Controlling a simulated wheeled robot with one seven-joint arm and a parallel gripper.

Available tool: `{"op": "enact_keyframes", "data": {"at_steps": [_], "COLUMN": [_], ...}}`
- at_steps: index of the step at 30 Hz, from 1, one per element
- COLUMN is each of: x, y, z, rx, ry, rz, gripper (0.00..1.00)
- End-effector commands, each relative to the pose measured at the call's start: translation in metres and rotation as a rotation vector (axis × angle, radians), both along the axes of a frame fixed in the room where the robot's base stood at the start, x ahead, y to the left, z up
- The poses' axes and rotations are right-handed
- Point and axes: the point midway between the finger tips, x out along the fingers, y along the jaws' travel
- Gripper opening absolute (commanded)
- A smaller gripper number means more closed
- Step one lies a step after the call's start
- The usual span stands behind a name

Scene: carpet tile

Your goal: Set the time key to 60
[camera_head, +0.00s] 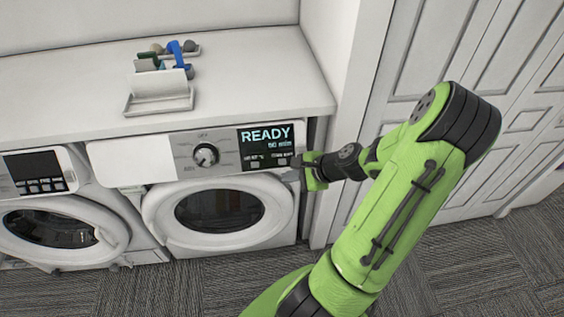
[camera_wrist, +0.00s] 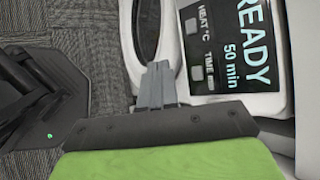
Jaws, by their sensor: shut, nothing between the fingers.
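The time key (camera_head: 282,162) is the right one of two small keys under the dark display (camera_head: 264,140) of the right-hand machine. In the wrist view the time key (camera_wrist: 196,73) is a pale square beside its TIME label. The display (camera_wrist: 243,50) there reads READY and 50 min. My gripper (camera_head: 299,174) is at the right end of the control panel, just right of and below the time key. In the wrist view my gripper (camera_wrist: 157,75) is shut and empty, with its tips left of the time key. I cannot tell the gap in depth.
The heat key (camera_head: 255,164) sits left of the time key. A round dial (camera_head: 206,155) is further left, and the machine's door (camera_head: 219,211) is below. A second machine (camera_head: 42,200) stands at left. The wall edge (camera_head: 322,190) is close on the right.

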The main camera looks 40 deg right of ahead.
Motion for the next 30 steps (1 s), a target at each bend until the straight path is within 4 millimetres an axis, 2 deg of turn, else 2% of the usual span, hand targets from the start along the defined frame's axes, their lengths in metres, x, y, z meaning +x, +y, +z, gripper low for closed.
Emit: {"op": "enact_keyframes", "data": {"at_steps": [9,15,30], "x": [0.036,0.053,0.057], "y": [-0.024,-0.035,-0.039], "z": [-0.025,-0.033,-0.036], "rx": [-0.001,0.0,0.0], "ry": [-0.002,-0.001,0.0], "rz": [0.001,0.001,0.0], "gripper": [0.0,0.0,0.0]}}
